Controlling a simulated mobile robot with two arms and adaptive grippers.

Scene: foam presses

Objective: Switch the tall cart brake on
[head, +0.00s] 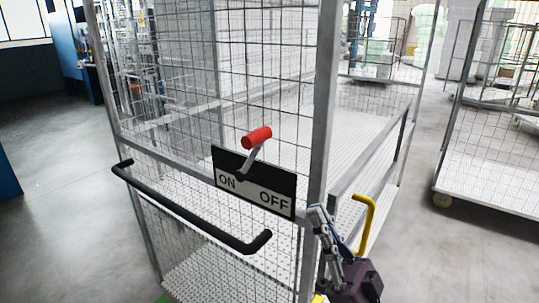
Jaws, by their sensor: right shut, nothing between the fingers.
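The tall cart (322,110) is a grey metal frame with wire mesh sides and a pale perforated floor. On its near side is a dark brake plate (283,187) marked ON at left and OFF at right. The brake lever (256,157) rises from the plate, leaning up and to the right, with a red grip (256,138) on its end. My right gripper (318,212) is shut and empty, beside the cart's corner post, below and right of the plate. It is apart from the red grip. My left gripper is out of view.
A black push handle (195,213) sticks out from the cart's near side, below the plate. A yellow bent bar (368,215) stands right of my gripper. Another mesh cart (490,165) stands at right, with bare concrete floor (430,250) between. Floor at left is also clear.

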